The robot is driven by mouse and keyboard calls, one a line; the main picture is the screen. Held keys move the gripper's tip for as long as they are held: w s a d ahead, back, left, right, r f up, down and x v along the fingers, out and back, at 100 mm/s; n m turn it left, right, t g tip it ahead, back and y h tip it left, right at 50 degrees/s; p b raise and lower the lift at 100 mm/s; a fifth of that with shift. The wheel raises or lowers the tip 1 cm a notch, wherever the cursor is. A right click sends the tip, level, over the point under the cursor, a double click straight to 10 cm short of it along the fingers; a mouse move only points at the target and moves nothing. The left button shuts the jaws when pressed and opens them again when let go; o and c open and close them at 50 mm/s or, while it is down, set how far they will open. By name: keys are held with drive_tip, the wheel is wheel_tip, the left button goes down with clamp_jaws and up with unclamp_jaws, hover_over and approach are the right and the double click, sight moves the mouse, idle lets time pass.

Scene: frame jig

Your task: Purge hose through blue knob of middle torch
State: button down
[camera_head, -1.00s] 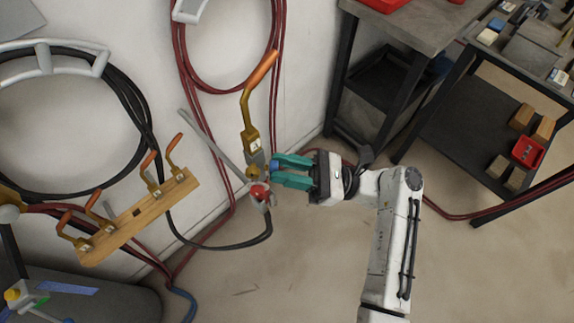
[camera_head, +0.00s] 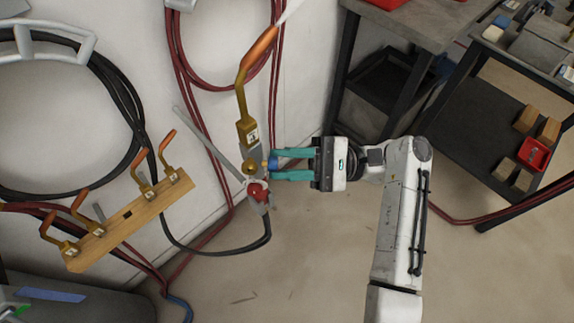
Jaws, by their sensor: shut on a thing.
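A large torch (camera_head: 248,130) stands nearly upright in front of the wall, with a brass body, a bent neck and a copper tip. A pale white plume (camera_head: 291,9) shows at its tip. A blue knob (camera_head: 274,163) sticks out on its right side, and a red knob (camera_head: 256,189) sits at its lower end. My gripper (camera_head: 275,166) comes from the right, and its teal fingers are shut on the blue knob, hiding part of it. A black hose (camera_head: 250,243) loops below the torch.
A wooden rack (camera_head: 135,215) with several smaller torches is at left. Red hoses (camera_head: 190,95) hang on the wall. A grey rod (camera_head: 205,140) slants beside the torch. A dark cart (camera_head: 470,145) stands at right. The floor below my gripper is clear.

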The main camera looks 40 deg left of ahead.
drive_tip(key=n+h+b, duration=0.1)
drive_tip(key=n, duration=0.3)
drive_tip(key=n+h+b, duration=0.2)
drive_tip(key=n, duration=0.2)
drive_tip(key=shift+r, duration=0.15)
idle(0.5)
drive_tip(key=c, duration=0.9)
unclamp_jaws()
drive_tip(key=shift+w, duration=0.1)
drive_tip(key=b+v, duration=0.5)
drive_tip(key=v, duration=0.5)
drive_tip(key=shift+w+d+r+b, duration=0.15)
drive_tip(key=shift+w+b, duration=0.15)
drive_tip(key=shift+w, duration=0.05)
